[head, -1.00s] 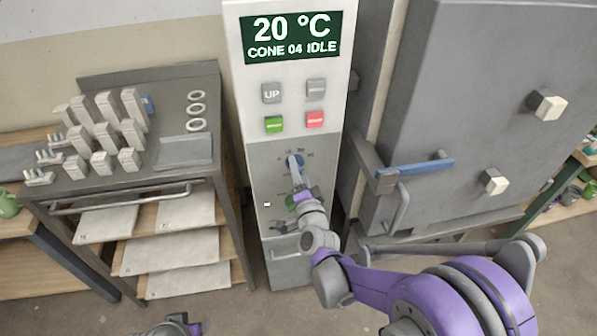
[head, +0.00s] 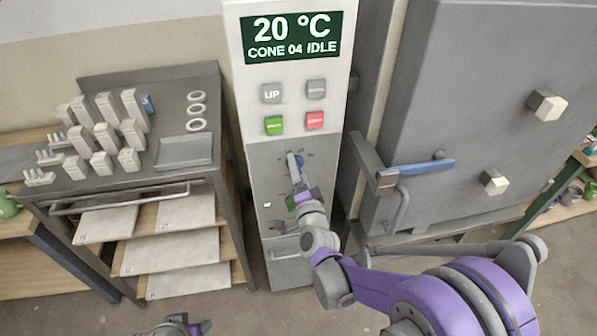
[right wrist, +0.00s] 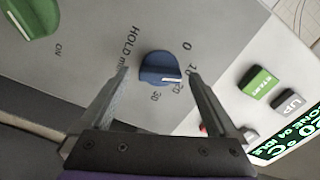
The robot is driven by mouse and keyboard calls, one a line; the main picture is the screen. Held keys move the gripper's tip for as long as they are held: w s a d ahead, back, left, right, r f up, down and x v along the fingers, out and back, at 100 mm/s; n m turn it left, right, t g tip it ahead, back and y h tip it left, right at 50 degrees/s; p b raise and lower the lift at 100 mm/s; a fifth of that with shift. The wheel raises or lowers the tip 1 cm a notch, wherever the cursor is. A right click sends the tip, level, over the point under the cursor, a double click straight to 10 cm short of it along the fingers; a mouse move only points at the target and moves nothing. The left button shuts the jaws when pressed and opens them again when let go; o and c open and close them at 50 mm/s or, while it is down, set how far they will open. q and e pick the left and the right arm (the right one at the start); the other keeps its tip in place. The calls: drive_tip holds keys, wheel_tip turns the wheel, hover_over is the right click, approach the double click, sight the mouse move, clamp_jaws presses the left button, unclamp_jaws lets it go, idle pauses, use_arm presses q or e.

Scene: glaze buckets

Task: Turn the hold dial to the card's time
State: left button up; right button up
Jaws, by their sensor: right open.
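The hold dial (right wrist: 158,70) is a blue knob with a white pointer line on the grey lower panel. Its printed marks run 0, 10, 20, 30 beside the words HOLD min. The pointer line lies close to the 20 mark. My right gripper (right wrist: 158,76) is open, one finger on each side of the dial; contact cannot be told. In the head view the gripper (head: 297,178) partly covers the dial (head: 300,159). My left gripper (head: 196,327) shows only in part at the bottom edge. I cannot make out the card.
A green knob (right wrist: 30,15) sits on the same panel; the display (head: 292,37) reads 20 °C, CONE 04 IDLE. A green button (head: 274,125) and red button (head: 315,120) are above the dial. The kiln door handle (head: 425,167) is at right, a loaded rack (head: 150,75) at left.

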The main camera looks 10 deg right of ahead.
drive_tip(key=s+b, duration=0.1)
drive_tip(key=s, duration=1)
drive_tip(key=shift+d, duration=0.15)
drive_tip(key=shift+w, duration=0.1)
drive_tip(key=s+d+f+n+g+p, duration=0.1)
drive_tip(key=s+d+n+g+p, duration=0.2)
drive_tip(key=s+n+g, duration=0.3)
drive_tip(key=s+d+n+g+p, duration=0.3)
drive_tip(key=s+n+g, duration=0.3)
drive_tip(key=s, duration=0.8)
drive_tip(key=shift+s+d+f+n+g+h, duration=0.3)
drive_tip(key=shift+s+d+f+n, duration=0.1)
drive_tip(key=shift+d+n, duration=0.3)
drive_tip(key=shift+w, duration=0.1)
